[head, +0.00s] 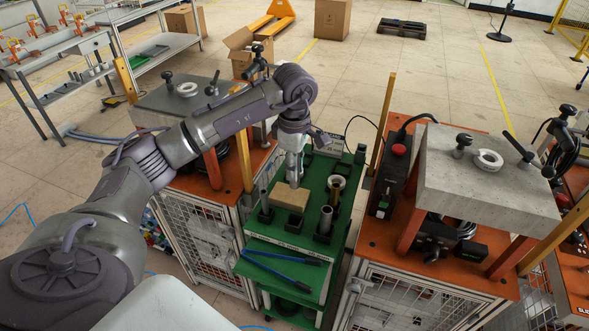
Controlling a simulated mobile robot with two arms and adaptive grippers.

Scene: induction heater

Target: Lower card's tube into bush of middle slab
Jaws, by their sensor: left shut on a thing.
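My left gripper (294,176) points down over the green cart (262,240), above a tan block (290,196). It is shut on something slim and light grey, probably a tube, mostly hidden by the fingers. Other tubes stand upright in dark holders on the cart, one grey tube (325,219) right of the block. A thick grey slab (450,190) on the orange table to the right, seemingly the middle one, has a white ring-shaped bush (488,160) on top. The gripper is left of this slab, well apart from the bush. My right gripper is not in view.
Another grey slab (160,103) with a white ring stands on the orange table at left. A yellow post (382,125) and black box with a red button (390,178) stand between cart and right slab. Dark clamps flank the bush.

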